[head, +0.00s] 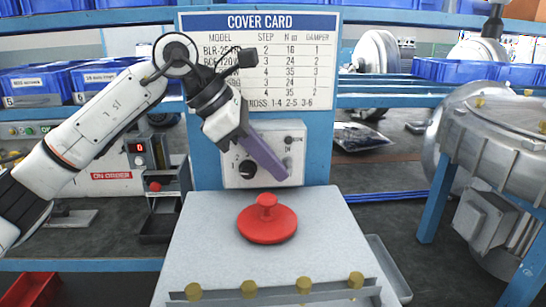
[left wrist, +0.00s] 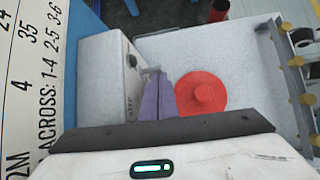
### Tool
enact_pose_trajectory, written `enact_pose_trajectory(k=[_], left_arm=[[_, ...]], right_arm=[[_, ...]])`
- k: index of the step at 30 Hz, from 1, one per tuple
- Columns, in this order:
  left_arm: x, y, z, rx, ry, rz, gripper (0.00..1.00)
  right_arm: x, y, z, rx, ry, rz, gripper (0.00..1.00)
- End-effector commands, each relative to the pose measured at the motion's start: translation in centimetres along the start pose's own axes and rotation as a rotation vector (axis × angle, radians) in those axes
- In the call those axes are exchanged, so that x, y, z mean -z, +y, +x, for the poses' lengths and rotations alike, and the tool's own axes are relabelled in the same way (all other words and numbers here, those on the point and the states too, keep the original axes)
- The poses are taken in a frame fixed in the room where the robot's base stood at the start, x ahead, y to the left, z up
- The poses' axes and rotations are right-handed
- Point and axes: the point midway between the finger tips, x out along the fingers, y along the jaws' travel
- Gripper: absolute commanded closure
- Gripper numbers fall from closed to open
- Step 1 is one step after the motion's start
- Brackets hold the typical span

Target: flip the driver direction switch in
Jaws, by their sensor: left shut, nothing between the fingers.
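A pale control box (head: 262,140) stands at the back of the grey bench block, under the cover card. Its face carries a black dial (head: 247,169) at the lower left and a small dark switch-like part (head: 288,141) at the upper right, too small to read its position. My left gripper (head: 284,176) has purple fingers shut and empty, with the tips in front of the lower right of the box face. Whether they touch it I cannot tell. In the left wrist view the purple fingers (left wrist: 157,98) lie beside the box (left wrist: 104,78). My right gripper is not in view.
A red round knobbed disc (head: 267,224) lies on the grey block (head: 200,245) in front of the box. Several brass pegs (head: 304,284) line a front rail. A metal blower housing (head: 500,140) stands at right. A unit with a red display (head: 150,160) stands at left.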

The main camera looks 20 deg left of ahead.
Motion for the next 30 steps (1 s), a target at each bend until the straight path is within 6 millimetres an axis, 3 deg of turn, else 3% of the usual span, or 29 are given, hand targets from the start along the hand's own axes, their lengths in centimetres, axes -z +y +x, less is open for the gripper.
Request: enact_pose_trajectory(k=[9,17,30], left_arm=[[-0.7,0.1,-0.7,0.092,-0.005,-0.068,1.0],[-0.4,0.1,-0.5,0.089,-0.003,-0.066,1.0],[-1.5,0.3,-1.9,0.086,-0.007,-0.065,1.0]], right_arm=[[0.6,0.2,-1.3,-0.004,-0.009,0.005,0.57],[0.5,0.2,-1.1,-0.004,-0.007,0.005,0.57],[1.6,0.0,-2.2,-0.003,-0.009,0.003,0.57]])
